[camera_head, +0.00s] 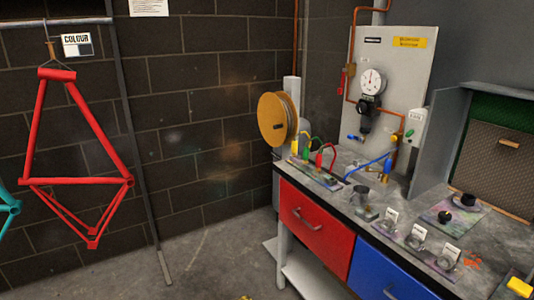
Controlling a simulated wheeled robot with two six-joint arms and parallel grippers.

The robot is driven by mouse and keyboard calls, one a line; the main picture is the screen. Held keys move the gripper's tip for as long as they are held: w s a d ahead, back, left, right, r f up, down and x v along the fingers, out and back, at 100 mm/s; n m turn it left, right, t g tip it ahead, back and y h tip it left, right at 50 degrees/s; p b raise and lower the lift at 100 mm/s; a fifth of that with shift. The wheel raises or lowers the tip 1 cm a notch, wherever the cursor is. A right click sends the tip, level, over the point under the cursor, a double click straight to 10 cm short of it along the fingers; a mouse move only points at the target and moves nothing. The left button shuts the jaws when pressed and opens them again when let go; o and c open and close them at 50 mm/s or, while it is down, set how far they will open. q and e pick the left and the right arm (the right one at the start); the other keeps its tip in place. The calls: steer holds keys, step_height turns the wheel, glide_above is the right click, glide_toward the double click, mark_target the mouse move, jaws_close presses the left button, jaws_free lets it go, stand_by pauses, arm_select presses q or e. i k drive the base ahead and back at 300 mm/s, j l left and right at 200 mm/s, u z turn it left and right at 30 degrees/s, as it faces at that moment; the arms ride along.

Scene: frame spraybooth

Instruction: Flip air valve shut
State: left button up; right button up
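A grey air panel (412,72) stands at the back of the bench, with copper pipe running around it. A round white gauge (372,81) sits above a dark regulator (367,112). A red valve handle (343,80) hangs roughly upright by the pipe at the panel's left edge. A small blue handle (354,138) shows below the regulator, and a blue hose (372,166) runs down to the bench. I cannot tell for certain which handle is the air valve's. Neither of my grippers is in view.
The bench (345,155) has a red drawer (316,225) and a blue drawer (385,278). A metal cup (361,195) and several labelled cups stand on it. An orange reel (273,119) is left of the panel. A red bike frame (78,155) hangs at left.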

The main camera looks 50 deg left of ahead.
mark_target(339, 92)
steer(key=u, duration=1.2)
